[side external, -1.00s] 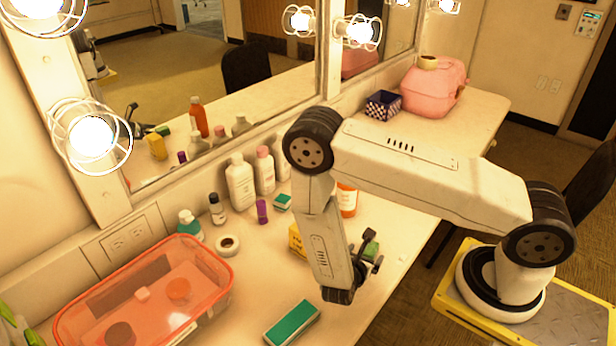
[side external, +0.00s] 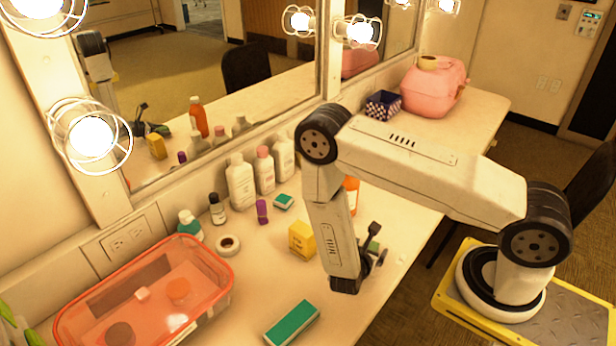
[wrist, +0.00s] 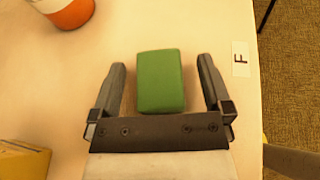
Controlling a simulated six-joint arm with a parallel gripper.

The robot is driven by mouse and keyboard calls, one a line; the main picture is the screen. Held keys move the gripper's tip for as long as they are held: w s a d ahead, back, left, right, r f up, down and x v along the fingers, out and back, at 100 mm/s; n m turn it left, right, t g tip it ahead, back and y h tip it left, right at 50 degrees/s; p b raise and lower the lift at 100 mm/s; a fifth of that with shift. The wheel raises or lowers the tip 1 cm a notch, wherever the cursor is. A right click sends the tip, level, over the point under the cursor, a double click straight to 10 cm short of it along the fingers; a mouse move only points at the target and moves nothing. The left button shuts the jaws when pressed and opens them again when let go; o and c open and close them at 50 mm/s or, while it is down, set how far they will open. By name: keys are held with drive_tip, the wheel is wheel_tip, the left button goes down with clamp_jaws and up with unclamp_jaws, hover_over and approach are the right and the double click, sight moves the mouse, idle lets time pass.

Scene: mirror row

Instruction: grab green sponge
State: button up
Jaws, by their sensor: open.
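The green sponge (wrist: 160,81) is a plain green block lying flat on the counter in the wrist view. My gripper (wrist: 158,68) is open, with one finger on each side of the sponge and a visible gap on both sides. The palm is close to the sponge's near edge. In the side external view, my gripper (side external: 377,243) is low near the counter's right edge, and the sponge (side external: 373,247) shows only in part behind it. Whether the fingertips touch the counter cannot be told.
A yellow box (side external: 302,240) stands left of my arm. An orange and white bottle (side external: 350,194) is behind it. A teal-topped block (side external: 292,323) lies in front, and a pink tub (side external: 145,295) is at left. A label marked F (wrist: 240,59) is right of the gripper.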

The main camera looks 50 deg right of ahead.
sight(370, 247)
drive_tip(key=c, duration=1.3)
drive_tip(key=shift+r, duration=0.2)
drive_tip(key=shift+r, duration=4.85)
